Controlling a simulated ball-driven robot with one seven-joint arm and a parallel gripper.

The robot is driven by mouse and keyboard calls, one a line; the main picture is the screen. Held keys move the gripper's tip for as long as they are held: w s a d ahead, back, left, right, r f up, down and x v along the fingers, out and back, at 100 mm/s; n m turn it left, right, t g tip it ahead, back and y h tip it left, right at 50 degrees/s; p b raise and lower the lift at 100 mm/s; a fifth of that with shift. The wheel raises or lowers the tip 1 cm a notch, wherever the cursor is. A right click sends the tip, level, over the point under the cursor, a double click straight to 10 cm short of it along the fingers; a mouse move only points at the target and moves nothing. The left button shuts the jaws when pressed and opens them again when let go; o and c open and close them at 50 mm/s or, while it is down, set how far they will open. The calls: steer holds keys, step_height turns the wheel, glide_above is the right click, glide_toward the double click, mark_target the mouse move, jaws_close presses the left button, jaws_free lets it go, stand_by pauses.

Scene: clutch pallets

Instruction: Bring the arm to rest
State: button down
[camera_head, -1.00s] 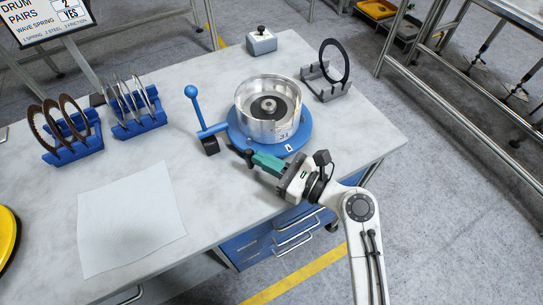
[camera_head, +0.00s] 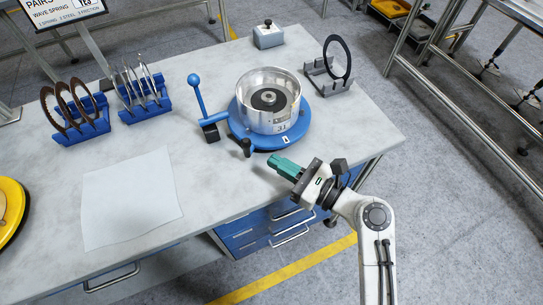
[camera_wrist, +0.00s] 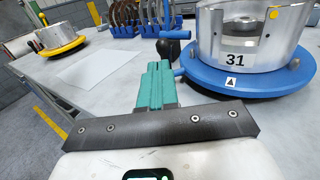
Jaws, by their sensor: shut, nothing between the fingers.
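My gripper (camera_head: 275,162) with green fingers is at the front right edge of the workbench, in front of the blue round base and to its right. It is shut and empty. In the wrist view the closed green fingers (camera_wrist: 156,84) point over the bench top. The silver drum (camera_head: 268,110), marked 31, sits on the blue round base (camera_head: 284,144). The drum also shows at the upper right of the wrist view (camera_wrist: 210,45). My gripper is apart from both.
The workbench (camera_head: 215,190) carries a white sheet (camera_head: 130,195), a blue rack of brown rings (camera_head: 85,130), a blue rack of steel plates (camera_head: 145,108), a grey stand with a black ring (camera_head: 338,60), a grey box (camera_head: 268,37) and a blue lever (camera_head: 194,82). Metal frames stand at right.

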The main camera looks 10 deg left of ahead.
steer(key=b+v, duration=0.1)
steer(key=v, duration=0.7)
steer(key=shift+s, duration=0.25)
steer(key=s+d+f+n+g+h, duration=0.3)
steer(key=s+d+f+n+h, duration=0.65)
steer(key=f+n, duration=0.35)
steer(key=s+d+n+g+h, duration=0.3)
steer(key=s+d+n+h, duration=0.4)
steer(key=d, duration=0.7)
steer(key=s+n, duration=0.2)
steer(key=s, duration=0.2)
steer(key=shift+s+d+f+g, duration=0.25)
steer(key=shift+d+g, duration=0.05)
steer(key=shift+d, duration=0.05)
